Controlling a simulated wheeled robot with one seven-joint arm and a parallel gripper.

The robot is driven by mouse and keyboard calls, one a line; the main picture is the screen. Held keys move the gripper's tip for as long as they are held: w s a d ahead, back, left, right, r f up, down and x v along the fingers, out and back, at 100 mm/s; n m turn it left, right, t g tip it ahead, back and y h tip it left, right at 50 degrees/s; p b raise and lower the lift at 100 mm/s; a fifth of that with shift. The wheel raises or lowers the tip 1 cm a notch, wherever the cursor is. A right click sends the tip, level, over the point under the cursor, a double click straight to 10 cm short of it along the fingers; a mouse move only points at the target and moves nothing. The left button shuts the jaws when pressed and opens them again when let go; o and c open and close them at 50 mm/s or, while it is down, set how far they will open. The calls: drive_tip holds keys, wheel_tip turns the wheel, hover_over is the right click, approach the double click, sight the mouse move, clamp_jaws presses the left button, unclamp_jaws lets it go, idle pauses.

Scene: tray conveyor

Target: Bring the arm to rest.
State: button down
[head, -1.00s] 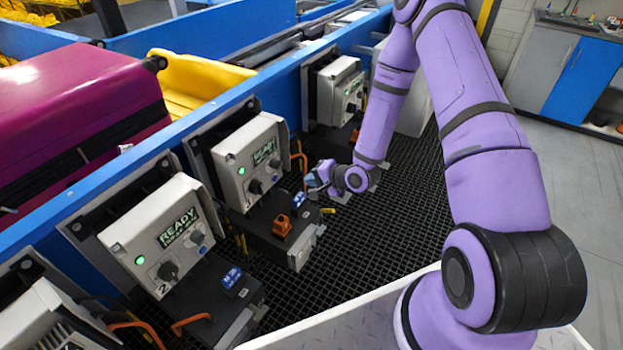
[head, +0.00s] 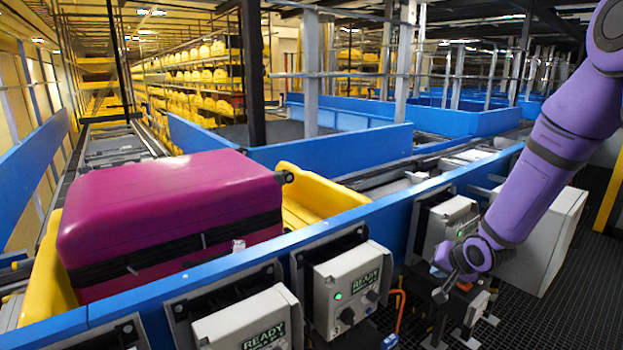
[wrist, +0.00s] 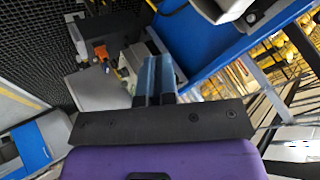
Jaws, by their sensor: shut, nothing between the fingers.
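My purple arm (head: 545,150) comes in from the upper right in the head view and slopes down to the left. My gripper (head: 443,257) is at its end, in front of the third control box (head: 450,225) along the blue conveyor wall. In the wrist view my gripper's blue-grey fingers (wrist: 157,70) lie side by side, shut with nothing between them. Dark equipment with an orange part (wrist: 101,53) shows beyond them to the left.
A magenta suitcase (head: 165,215) lies in a yellow tray (head: 55,275) on the conveyor. Several control boxes (head: 352,283) stick out from the blue wall (head: 370,228). Dark grating floor (head: 550,305) is clear at lower right.

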drive_tip(key=s+d+r+n+g+h, duration=0.1)
drive_tip(key=s+r+h, duration=0.1)
drive_tip(key=s+r, duration=0.55)
drive_tip(key=s+r+n+h, duration=0.15)
drive_tip(key=s+r, duration=0.25)
drive_tip(key=r, duration=0.7)
drive_tip(key=s+r+n, duration=0.1)
drive_tip(key=s+r, duration=0.2)
drive_tip(key=s, duration=0.4)
drive_tip(key=s+a+r+n+g+y, duration=0.1)
drive_tip(key=s+r, duration=0.2)
drive_tip(key=s, duration=0.4)
drive_tip(key=s+a+r+n+g, duration=0.1)
drive_tip(key=s+r, duration=0.2)
drive_tip(key=s, duration=0.4)
drive_tip(key=shift+a, duration=0.2)
